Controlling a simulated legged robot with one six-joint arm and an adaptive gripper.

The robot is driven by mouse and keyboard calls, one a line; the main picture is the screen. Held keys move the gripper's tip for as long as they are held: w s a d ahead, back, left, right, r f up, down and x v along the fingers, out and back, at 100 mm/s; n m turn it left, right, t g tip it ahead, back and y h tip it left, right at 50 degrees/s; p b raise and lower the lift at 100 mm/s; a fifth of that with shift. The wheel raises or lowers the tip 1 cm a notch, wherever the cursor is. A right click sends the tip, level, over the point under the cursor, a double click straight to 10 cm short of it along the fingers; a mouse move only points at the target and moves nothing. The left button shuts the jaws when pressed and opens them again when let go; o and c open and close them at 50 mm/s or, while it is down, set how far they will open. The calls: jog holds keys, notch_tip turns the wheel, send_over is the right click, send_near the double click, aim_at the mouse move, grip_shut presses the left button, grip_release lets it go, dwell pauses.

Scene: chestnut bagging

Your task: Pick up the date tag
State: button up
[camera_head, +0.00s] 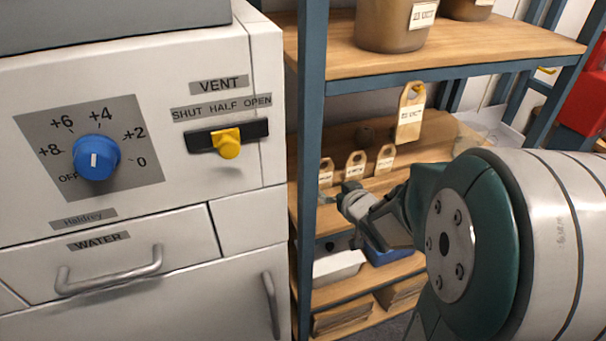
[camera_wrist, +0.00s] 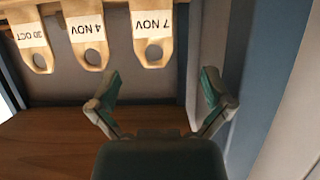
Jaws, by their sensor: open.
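Three tan date tags stand in a row on a middle shelf. In the wrist view they appear upside down: 30 OCT (camera_wrist: 32,38), 4 NOV (camera_wrist: 88,35) and 7 NOV (camera_wrist: 152,32), each with a hole at its free end. In the head view the row shows as a left tag (camera_head: 326,173), a middle tag (camera_head: 355,165) and a right tag (camera_head: 385,160), print too small to read. My gripper (camera_wrist: 161,75) is open and empty. The 7 NOV tag is just beyond its fingertips, apart from them. In the head view my gripper (camera_head: 347,196) is just below the row.
Another tag (camera_head: 411,115) hangs at the upper shelf (camera_head: 450,54), above the row. A blue-grey rack post (camera_head: 309,130) stands close left of my gripper. A white oven (camera_head: 190,80) with knobs fills the left. A white tray (camera_head: 338,268) sits below.

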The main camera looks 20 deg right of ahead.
aim_at(322, 175)
jog(key=w, duration=0.1)
jog(key=w+d+f, duration=0.1)
jog(key=w+d, duration=0.1)
jog(key=shift+w+d+f, duration=0.15)
jog(key=shift+w+f, duration=0.05)
jog(key=shift+f, duration=0.1)
jog(key=shift+w+f, duration=0.15)
jog(key=shift+w, duration=0.2)
jog(key=shift+w+a, duration=0.2)
jog(key=shift+a, duration=0.1)
jog(key=w, duration=0.1)
jog(key=w+a, duration=0.1)
jog(key=w, duration=0.1)
jog(key=shift+a+f, duration=0.35)
jog(key=shift+a, duration=0.05)
jog(key=shift+w+d+f, duration=0.2)
jog(key=shift+w+d, duration=0.05)
jog(key=shift+w, duration=0.2)
jog(key=shift+w+d+f, duration=0.15)
jog(key=shift+w+d, duration=0.05)
jog(key=shift+w, duration=0.25)
jog(key=shift+w+d+f, duration=0.1)
jog(key=shift+d, duration=0.35)
jog(key=shift+a, duration=0.4)
jog(key=c, duration=0.7)
jog(key=shift+a, duration=0.1)
